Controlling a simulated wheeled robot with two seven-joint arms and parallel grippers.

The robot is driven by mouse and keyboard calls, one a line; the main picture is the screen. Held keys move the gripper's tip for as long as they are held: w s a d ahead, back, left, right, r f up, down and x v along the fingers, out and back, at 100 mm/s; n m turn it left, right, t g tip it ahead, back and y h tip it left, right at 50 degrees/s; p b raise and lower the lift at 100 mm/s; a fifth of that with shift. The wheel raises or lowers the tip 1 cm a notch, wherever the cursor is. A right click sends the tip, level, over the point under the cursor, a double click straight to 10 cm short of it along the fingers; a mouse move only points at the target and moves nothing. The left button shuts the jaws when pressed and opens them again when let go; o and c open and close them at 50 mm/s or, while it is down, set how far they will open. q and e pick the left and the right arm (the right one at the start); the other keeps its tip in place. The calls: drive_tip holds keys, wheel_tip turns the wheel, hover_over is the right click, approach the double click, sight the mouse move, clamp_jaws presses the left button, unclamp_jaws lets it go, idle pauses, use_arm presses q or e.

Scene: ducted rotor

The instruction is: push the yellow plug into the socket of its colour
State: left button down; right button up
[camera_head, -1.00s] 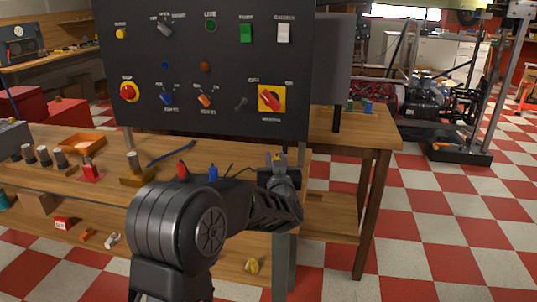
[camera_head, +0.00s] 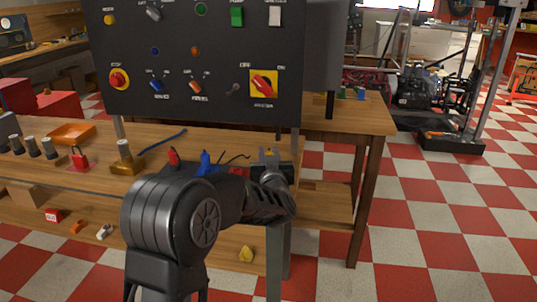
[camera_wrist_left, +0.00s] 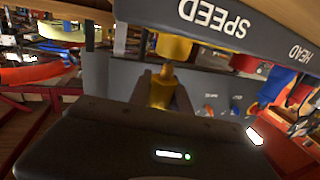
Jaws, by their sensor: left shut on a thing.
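My left gripper (camera_head: 270,158) is over the front right part of the workbench, below the panel. In the left wrist view its fingers (camera_wrist_left: 158,88) are shut on the yellow plug (camera_wrist_left: 173,48), which sticks out beyond them. A red plug (camera_head: 173,157) and a blue plug (camera_head: 205,158) stand to the left, behind my arm. My right gripper is in neither view.
A dark control panel (camera_head: 215,55) with knobs and switches stands behind the gripper. An orange tray (camera_head: 72,134), a brass block with a post (camera_head: 125,160) and several grey-topped pegs are at the bench's left. A yellow piece (camera_head: 247,254) lies on the lower shelf.

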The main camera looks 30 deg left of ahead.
use_arm(q)
drive_tip(key=shift+f+b, duration=0.9)
drive_tip(key=shift+f, duration=0.35)
idle(0.3)
drive_tip(key=c, duration=1.1)
unclamp_jaws()
drive_tip(key=shift+p+v, duration=0.3)
drive_tip(key=shift+v, duration=3.6)
